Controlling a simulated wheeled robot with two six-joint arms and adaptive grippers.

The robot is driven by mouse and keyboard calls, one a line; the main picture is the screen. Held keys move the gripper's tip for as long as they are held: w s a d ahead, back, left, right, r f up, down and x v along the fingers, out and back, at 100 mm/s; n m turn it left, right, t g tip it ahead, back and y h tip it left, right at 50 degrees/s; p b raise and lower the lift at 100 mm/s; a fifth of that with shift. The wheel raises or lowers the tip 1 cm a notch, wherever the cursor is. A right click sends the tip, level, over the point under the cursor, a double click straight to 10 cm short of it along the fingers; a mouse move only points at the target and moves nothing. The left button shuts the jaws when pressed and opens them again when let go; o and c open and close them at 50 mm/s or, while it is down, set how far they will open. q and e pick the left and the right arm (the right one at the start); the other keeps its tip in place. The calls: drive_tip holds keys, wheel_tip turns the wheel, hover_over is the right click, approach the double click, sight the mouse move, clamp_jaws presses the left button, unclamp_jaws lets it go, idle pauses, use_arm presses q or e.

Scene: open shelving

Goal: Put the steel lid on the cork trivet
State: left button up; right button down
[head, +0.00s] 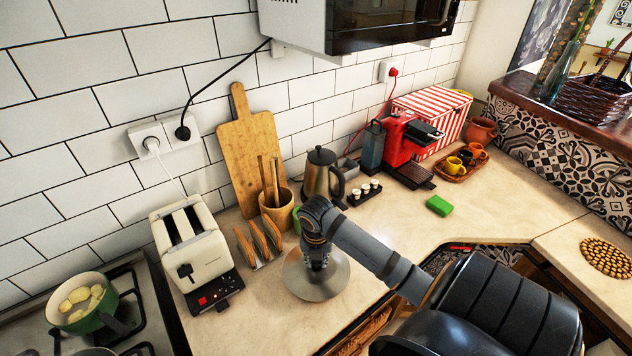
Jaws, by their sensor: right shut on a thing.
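The steel lid (308,285) is a round, shiny disc over the counter, in front of the toast rack and utensil pot. My right gripper (318,262) points down and is shut on the lid at its middle; its fingertips are partly hidden by the wrist. I cannot tell whether the lid touches the counter. The cork trivet (606,257), a round brown mat of small discs, lies on the counter at the far right, well away from the lid. Nothing lies on it. My left gripper is not in view.
A cream toaster (194,250) and a wooden toast rack (262,243) stand left of the lid. A utensil pot (277,210) and kettle (320,175) stand behind. A green sponge (439,206) lies to the right. The counter between sponge and trivet is clear.

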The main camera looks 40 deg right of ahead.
sight(316, 265)
drive_tip(key=shift+w+f+p, duration=0.15)
drive_tip(key=shift+f+p, duration=0.15)
drive_tip(key=shift+f, duration=0.15)
wheel_tip(316, 265, down, 2)
drive_tip(key=shift+f+p, duration=0.15)
drive_tip(key=shift+p, duration=0.3)
drive_tip(key=shift+d+f, duration=0.1)
drive_tip(key=shift+f, duration=0.1)
drive_tip(key=shift+f, duration=0.1)
drive_tip(key=c, duration=1.1)
unclamp_jaws()
